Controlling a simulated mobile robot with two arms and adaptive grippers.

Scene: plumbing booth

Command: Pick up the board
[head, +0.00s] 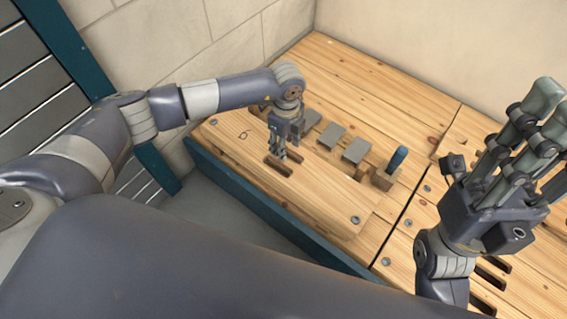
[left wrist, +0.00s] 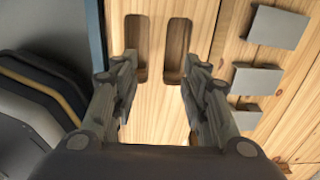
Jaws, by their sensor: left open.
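The board (head: 312,197) is a light wooden plank with two dark slots and screw heads, lying flat along the front edge of the bench. It also fills the middle of the left wrist view (left wrist: 155,118). My left gripper (head: 279,156) points down over the board close to the slots. In the left wrist view its open fingers (left wrist: 160,76) stand apart on either side of the slots, with nothing between them. Whether the fingertips touch the board is unclear. My right gripper (head: 508,150) is raised at the right, fingers spread and empty, away from the board.
Several grey flat-topped blocks (head: 356,151) stand behind the board; one also shows in the left wrist view (left wrist: 276,27). A blue peg (head: 397,160) stands in a wooden block beside them. A stone wall (head: 225,55) bounds the back left. The bench has a teal front edge (head: 262,212).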

